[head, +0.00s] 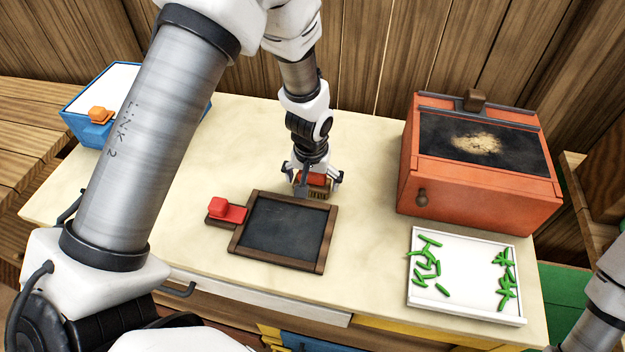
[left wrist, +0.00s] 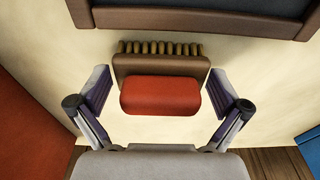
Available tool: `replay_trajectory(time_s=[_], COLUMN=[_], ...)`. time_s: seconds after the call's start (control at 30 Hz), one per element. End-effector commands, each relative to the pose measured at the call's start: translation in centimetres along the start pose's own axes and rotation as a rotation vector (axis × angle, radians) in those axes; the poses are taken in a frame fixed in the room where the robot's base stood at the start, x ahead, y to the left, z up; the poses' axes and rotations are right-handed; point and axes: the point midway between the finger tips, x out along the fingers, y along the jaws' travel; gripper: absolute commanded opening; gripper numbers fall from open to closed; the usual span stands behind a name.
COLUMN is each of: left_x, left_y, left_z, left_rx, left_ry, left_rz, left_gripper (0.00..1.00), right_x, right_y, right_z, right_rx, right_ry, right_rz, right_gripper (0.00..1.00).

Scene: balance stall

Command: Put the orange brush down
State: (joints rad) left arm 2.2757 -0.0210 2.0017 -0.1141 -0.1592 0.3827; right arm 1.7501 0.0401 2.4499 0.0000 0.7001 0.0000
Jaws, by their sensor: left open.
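The orange brush (head: 317,181) has a red-orange grip on a brown block with a row of tan bristles. It appears to rest on the cream table top, just behind the framed slate. In the left wrist view the brush (left wrist: 160,96) lies between the fingers, its bristles towards the slate's frame. My left gripper (head: 314,178) is open around the brush, with a visible gap on both sides in the wrist view. My right gripper is not in view; only part of my right arm shows at the lower right.
The slate (head: 284,229) has a red block (head: 228,211) at its left. An orange box (head: 480,200) with a dusty dark top stands at the right. A white tray (head: 465,283) holds several green pods. A blue box (head: 73,121) stands back left.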

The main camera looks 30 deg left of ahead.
Motion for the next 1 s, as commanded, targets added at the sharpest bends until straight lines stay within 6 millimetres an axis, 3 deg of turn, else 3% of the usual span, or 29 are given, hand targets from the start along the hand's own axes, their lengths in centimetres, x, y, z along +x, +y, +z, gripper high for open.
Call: replay_trajectory(time_s=[0.1, 0.13, 0.27, 0.37, 0.4, 0.67, 0.97, 1.0], left_x=[0.0, 0.0, 0.0, -0.1, -0.1, -0.3, -3.5, -3.6], left_y=[0.0, 0.0, 0.0, 0.0, 0.0, 0.0, 0.0, 0.0], left_z=[0.0, 0.0, 0.0, 0.0, 0.0, -0.1, -0.6, 0.1], left_rx=[0.0, 0.0, 0.0, 0.0, 0.0, 0.001, 0.0, 0.001], left_ry=[0.001, 0.001, 0.001, 0.001, 0.001, 0.002, 0.006, 0.001], left_rz=[0.0, 0.0, 0.0, 0.0, 0.0, 0.0, 0.001, -0.001], left_gripper=[1.0, 0.93, 0.48, 0.48, 0.42, 0.41, 0.41, 0.41], right_x=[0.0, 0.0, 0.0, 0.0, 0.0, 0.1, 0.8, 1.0], right_y=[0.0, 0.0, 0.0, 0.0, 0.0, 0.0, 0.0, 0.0], right_z=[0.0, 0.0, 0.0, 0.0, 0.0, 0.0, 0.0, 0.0], right_rx=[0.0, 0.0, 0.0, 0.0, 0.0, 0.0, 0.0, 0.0], right_ry=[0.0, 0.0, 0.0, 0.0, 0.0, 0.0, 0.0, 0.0], right_rz=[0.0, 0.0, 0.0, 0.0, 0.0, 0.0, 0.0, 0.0], right_gripper=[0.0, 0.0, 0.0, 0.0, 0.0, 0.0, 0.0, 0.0])
